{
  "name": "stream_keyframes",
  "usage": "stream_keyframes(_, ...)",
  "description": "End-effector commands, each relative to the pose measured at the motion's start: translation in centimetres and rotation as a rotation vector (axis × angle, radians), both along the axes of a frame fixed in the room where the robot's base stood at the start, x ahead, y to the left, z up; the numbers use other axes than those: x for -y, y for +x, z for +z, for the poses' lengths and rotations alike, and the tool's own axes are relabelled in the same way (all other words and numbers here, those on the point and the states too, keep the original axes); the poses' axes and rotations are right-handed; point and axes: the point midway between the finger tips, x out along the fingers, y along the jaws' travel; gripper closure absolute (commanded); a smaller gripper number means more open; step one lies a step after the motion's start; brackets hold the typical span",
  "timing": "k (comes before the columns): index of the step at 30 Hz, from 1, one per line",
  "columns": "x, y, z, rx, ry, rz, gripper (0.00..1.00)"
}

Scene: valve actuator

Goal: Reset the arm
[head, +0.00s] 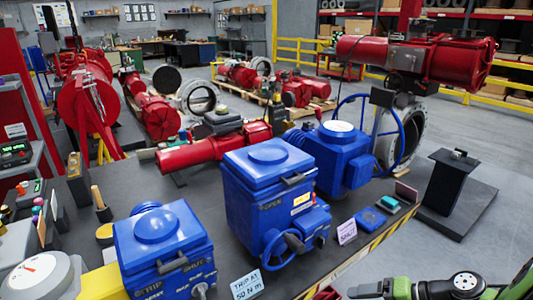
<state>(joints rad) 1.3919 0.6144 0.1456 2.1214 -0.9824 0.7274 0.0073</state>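My arm shows at the bottom right, green and black with a round silver-capped joint. What looks like my gripper (366,291) is a dark shape at the left end of the arm, low at the bottom edge. It is small and partly cut off, so I cannot tell if its fingers are apart or together. No object is clearly seen in it. It is in front of the dark workbench (375,243), near the bench's yellow-and-black striped edge.
Blue actuators stand on the bench: one front left (163,250), one in the middle (270,195), one behind (343,155) with a handwheel. Small cards (247,285) stand before them. A black pedestal (450,190) is at the right. Grey floor is open beyond it.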

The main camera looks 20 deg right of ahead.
Motion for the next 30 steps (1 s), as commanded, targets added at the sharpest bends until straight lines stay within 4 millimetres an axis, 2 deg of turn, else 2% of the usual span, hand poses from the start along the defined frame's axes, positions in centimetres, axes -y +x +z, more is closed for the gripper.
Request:
stream_keyframes(3, -4.6, 1.0, 2.6, -0.107, -0.203, 0.165, 0.28)
stream_keyframes(7, -9.7, 0.4, 5.9, -0.174, -0.471, 0.310, 0.28)
stream_keyframes(12, -14.9, -2.8, 10.8, -0.124, -0.788, 0.407, 0.28)
stream_keyframes(15, -16.8, -5.5, 13.3, -0.036, -0.921, 0.420, 0.28)
stream_keyframes(18, -17.5, -7.8, 14.8, 0.051, -0.991, 0.413, 0.28)
stream_keyframes(21, -17.6, -9.1, 15.5, 0.105, -1.017, 0.404, 0.28)
stream_keyframes(30, -17.5, -9.5, 15.6, 0.118, -1.023, 0.398, 0.28)
